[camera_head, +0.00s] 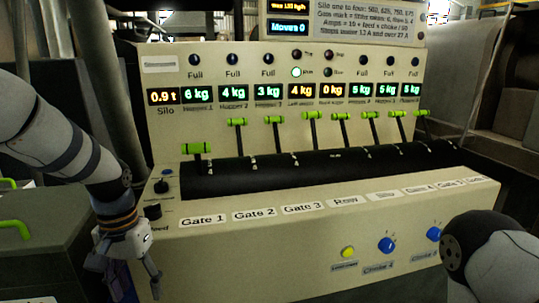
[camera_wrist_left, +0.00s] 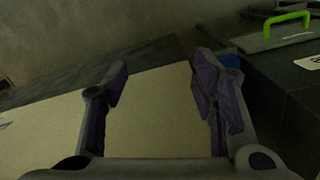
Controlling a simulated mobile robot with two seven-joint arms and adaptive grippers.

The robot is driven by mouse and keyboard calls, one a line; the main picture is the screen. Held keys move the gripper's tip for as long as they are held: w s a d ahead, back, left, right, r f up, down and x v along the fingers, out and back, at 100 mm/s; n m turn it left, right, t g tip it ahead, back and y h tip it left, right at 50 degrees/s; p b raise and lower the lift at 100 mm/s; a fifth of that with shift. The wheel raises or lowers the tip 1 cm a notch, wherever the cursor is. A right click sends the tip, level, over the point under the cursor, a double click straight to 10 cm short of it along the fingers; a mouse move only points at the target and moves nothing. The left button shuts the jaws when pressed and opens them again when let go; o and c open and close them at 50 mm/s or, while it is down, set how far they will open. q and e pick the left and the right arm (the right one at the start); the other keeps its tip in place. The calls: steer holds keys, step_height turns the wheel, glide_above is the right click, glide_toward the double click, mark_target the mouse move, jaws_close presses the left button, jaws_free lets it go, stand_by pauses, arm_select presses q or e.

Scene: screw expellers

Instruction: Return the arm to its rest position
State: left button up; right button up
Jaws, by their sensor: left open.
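My left arm (camera_head: 55,140) comes in from the left of the head view. My left gripper (camera_head: 136,285) hangs in front of the lower left corner of the console, pointing down. In the left wrist view the two fingers of my left gripper (camera_wrist_left: 160,80) stand wide apart with nothing between them. Behind them is a plain pale panel (camera_wrist_left: 150,125). A rounded link of my right arm (camera_head: 492,262) shows at the lower right of the head view. My right gripper is out of the picture.
The beige console (camera_head: 270,265) fills the middle, with a row of green-handled levers (camera_head: 198,148), Gate labels and knobs (camera_head: 386,244). A black knob (camera_head: 153,211) sits close beside my left wrist. A dark box with a green handle (camera_head: 14,228) stands at the left.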

arm_select(q)
steer(key=s+d+f, duration=0.2)
steer(key=s+f, duration=1.5)
steer(key=f, duration=0.2)
steer(key=s+f+n, duration=0.1)
steer(key=s+f, duration=0.1)
steer(key=s, duration=1.6)
steer(key=shift+d+f+g, duration=0.25)
steer(key=shift+d+g, duration=0.05)
steer(key=shift+g, duration=0.1)
